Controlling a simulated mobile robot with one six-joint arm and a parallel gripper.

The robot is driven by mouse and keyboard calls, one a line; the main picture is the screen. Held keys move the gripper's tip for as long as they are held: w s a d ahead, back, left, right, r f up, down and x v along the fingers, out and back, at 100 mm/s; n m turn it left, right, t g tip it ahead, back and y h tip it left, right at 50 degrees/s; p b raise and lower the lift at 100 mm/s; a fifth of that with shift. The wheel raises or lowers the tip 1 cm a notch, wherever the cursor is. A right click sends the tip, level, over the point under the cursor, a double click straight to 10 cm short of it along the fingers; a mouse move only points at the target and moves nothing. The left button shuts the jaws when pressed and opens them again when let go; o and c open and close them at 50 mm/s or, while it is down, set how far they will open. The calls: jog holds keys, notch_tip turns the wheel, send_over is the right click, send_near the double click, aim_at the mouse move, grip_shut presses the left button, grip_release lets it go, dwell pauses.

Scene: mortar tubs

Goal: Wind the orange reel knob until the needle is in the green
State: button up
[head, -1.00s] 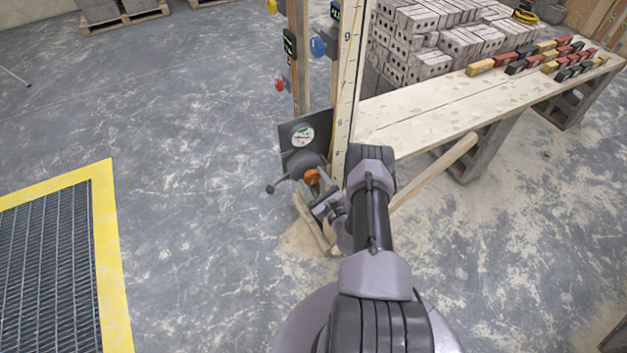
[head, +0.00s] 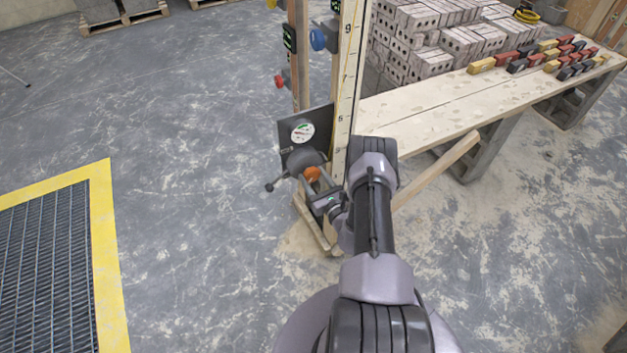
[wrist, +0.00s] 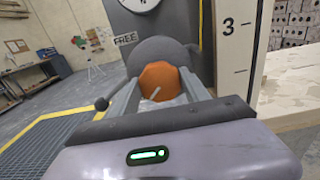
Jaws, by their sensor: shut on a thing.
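The orange reel knob (head: 312,174) sits on the front of a dark grey reel (head: 303,160) low on the wooden post. In the wrist view the orange knob (wrist: 158,78) is between the two fingers of my gripper (wrist: 160,88), which is shut on it. A round white dial (head: 302,132) with a green patch is on a dark plate above the reel. The needle is too small to read in the head view. The wrist view cuts off the top of the dial (wrist: 140,3). A crank arm with a ball end (head: 269,187) sticks out left of the reel.
A numbered measuring board (head: 347,95) stands just right of the reel. A wooden bench (head: 430,112) with coloured blocks reaches to the right, and a slanted brace (head: 437,168) runs below it. A yellow-edged floor grate (head: 45,255) lies left.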

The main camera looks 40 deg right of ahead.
jog(key=m+b, duration=0.2)
jog(key=m, duration=0.4)
jog(key=shift+f+m, duration=0.1)
jog(key=shift+m, duration=0.2)
dwell(0.3)
jog(key=o, duration=1.4)
jog(key=p+v, duration=0.3)
jog(key=v, duration=1.4)
jog(key=shift+s+a, duration=0.15)
jog(key=shift+s, duration=0.05)
